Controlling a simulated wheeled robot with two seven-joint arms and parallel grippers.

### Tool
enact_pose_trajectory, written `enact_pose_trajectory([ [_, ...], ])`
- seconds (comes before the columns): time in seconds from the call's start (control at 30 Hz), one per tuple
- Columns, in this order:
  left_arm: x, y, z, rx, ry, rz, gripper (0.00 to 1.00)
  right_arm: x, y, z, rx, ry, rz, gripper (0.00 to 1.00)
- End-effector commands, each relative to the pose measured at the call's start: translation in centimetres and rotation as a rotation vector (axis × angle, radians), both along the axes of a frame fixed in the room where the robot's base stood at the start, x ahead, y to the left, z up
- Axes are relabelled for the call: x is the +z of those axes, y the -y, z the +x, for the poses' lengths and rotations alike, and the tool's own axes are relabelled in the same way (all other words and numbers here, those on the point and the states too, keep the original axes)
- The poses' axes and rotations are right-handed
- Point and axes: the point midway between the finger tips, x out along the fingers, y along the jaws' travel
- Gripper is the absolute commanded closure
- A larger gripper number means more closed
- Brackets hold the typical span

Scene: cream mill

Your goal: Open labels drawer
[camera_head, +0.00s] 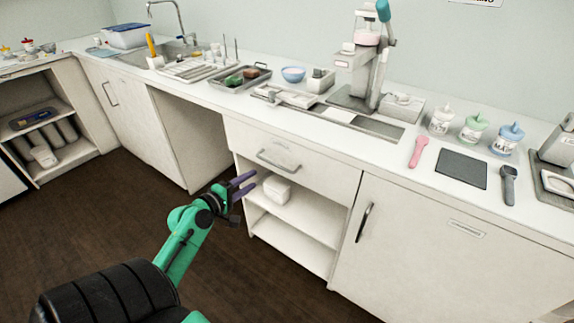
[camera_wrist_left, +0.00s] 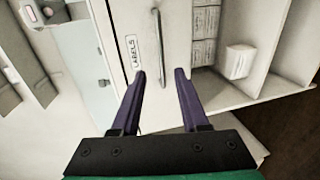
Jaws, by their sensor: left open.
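The labels drawer (camera_head: 320,168) is a white front under the counter, and it looks shut. Its bar handle (camera_head: 279,160) shows in the head view. In the left wrist view the drawer front (camera_wrist_left: 147,22) carries a "LABELS" tag (camera_wrist_left: 132,52), and the handle (camera_wrist_left: 160,45) stands just ahead of the fingers. My left gripper (camera_head: 245,184) has purple fingers, open and empty, below and left of the handle in the head view. In the left wrist view the gripper (camera_wrist_left: 160,75) has its fingertips on either side of the handle's line. My right gripper is not in view.
An open shelf (camera_head: 290,222) with a white box (camera_head: 277,188) lies under the drawer. A cupboard door (camera_head: 440,245) with a dark handle is to the right. The counter above holds trays, jars and a pink-topped machine. The dark floor in front is clear.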

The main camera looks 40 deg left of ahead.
Motion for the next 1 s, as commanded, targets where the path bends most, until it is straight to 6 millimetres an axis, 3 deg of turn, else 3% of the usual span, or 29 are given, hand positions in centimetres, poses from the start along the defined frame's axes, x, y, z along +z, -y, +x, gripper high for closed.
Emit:
enact_pose_trajectory([
  [0.2,-0.7,-0.1,4.6,0.001,0.002,0.000,0.56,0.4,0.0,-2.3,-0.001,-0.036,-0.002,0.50],
  [0.5,-2.6,-0.3,12.0,0.001,-0.001,0.003,0.56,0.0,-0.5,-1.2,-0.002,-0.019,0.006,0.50],
  [0.63,-2.9,-0.3,13.5,0.001,-0.003,0.005,0.56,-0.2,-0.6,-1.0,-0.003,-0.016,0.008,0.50],
  [0.9,-3.0,-0.3,13.8,0.000,-0.004,0.005,0.56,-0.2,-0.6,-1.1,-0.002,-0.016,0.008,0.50],
  [0.97,-3.0,-0.3,13.8,0.000,-0.004,0.005,0.75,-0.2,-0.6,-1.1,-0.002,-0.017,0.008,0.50],
  [1.0,-3.0,-0.3,13.8,0.000,-0.004,0.005,0.90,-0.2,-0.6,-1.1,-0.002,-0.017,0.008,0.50],
])
